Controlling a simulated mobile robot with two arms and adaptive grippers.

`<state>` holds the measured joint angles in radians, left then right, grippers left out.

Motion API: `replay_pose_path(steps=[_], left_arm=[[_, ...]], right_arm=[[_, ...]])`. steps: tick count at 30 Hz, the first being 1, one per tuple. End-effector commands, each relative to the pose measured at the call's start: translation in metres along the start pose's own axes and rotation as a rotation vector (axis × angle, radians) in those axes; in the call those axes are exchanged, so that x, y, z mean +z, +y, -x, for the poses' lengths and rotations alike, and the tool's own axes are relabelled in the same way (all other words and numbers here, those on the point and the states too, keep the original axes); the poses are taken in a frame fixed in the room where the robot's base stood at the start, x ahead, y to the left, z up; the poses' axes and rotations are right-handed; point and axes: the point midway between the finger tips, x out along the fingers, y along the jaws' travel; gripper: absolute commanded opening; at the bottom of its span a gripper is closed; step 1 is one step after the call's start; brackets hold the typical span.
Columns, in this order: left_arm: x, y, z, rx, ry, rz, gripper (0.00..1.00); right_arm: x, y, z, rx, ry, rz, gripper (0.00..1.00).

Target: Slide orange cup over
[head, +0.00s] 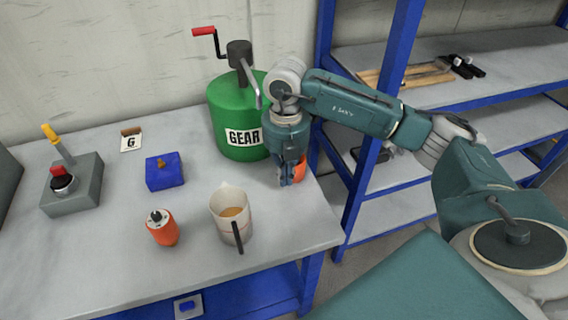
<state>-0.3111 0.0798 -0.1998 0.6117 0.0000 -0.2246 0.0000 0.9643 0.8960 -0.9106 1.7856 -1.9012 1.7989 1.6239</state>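An orange item (299,174), which may be the cup, stands near the table's right edge, mostly hidden behind my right gripper (287,181). The gripper points down in front of it, with its fingers close together. I cannot tell whether they grip or touch the orange item. A second orange object (162,230), a short cylinder with a dark fitting on top, stands upright near the table's front. My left gripper is not in view.
A measuring jug (229,208) with amber liquid stands near the front edge. A green GEAR drum (232,115) with a hand pump is behind my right gripper. A blue box (164,172), a grey switch box (75,187) and blue shelving (379,100) flank the area.

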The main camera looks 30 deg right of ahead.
Motion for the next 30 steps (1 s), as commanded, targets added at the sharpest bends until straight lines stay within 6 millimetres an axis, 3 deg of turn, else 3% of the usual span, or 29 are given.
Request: replay_pose_path(steps=[3, 8, 12, 15, 30], left_arm=[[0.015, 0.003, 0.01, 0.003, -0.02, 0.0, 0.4], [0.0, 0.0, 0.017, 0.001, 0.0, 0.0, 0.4], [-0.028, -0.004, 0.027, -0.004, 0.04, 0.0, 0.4], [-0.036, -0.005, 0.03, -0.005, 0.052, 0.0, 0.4], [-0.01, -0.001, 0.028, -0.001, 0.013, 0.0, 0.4]], right_arm=[[-0.001, -0.001, -0.026, -0.005, 0.004, -0.001, 0.0], [-0.001, -0.001, -0.058, -0.004, 0.003, 0.0, 0.0], [0.024, 0.0, -0.054, 0.0, 0.0, -0.003, 0.0], [0.033, 0.0, -0.055, 0.0, 0.001, -0.002, 0.0], [0.042, 0.001, -0.058, 0.002, 0.0, 0.0, 0.0]])
